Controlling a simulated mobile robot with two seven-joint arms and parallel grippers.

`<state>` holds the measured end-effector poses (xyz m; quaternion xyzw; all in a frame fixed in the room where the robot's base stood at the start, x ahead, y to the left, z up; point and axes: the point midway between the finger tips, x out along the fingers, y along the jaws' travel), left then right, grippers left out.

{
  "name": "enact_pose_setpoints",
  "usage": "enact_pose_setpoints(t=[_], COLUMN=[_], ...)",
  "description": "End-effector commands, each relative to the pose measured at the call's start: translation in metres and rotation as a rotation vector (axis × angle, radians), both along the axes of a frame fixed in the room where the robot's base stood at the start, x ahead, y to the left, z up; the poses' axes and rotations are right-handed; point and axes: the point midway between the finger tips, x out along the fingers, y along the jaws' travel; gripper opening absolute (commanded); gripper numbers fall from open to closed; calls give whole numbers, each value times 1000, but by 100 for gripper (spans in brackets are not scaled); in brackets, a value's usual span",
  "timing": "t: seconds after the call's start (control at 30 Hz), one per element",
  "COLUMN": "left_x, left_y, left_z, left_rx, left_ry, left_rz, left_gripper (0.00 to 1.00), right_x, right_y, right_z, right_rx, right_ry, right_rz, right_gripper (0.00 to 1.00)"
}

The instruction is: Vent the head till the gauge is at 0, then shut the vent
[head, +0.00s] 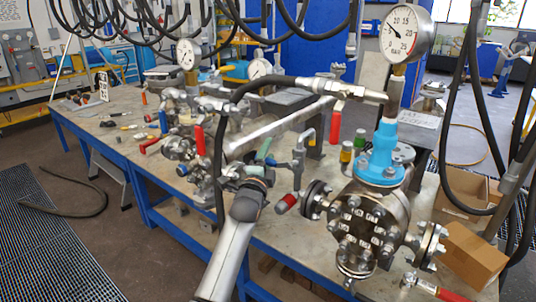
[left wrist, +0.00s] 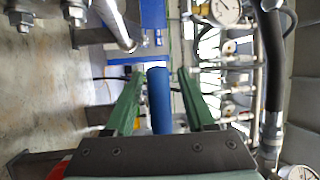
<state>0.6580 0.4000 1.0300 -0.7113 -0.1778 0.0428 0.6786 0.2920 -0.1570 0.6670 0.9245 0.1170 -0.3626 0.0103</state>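The large pressure gauge (head: 405,33), marked in bar, stands on the flanged steel vessel (head: 365,215) with a bright blue fitting (head: 382,155) below it. Its needle points to the upper left, off an exact reading I can make out. My left gripper (head: 264,152) is left of the vessel, among the valves, its green fingers partly seen. In the left wrist view the gripper (left wrist: 160,72) is open. A blue handle (left wrist: 159,100) lies between its fingers, with a gap on each side. My right gripper is not in view.
A red-handled valve (head: 286,204) is close to the right of my left gripper, and another (head: 447,295) is at the lower right. A black hose (head: 222,150) loops beside the gripper. Smaller gauges (head: 188,54) and valves crowd the bench (head: 100,128). Cardboard boxes (head: 472,256) stand at the right.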

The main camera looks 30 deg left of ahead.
Motion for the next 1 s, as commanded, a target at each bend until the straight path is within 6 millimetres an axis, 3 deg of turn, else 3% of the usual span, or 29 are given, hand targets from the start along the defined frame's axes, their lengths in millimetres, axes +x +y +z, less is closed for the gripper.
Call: enact_pose_setpoints(t=[0.07, 0.47, 1.0], left_x=[0, 0, 0], left_y=[0, 0, 0], left_z=[0, 0, 0], left_rx=[0, 0, 0], left_ry=[0, 0, 1], left_rz=[0, 0, 0], left_gripper=[45, 0, 0], right_x=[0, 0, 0], right_y=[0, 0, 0], right_z=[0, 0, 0], right_rx=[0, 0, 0], right_ry=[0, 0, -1], right_rz=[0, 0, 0], right_gripper=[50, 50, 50])
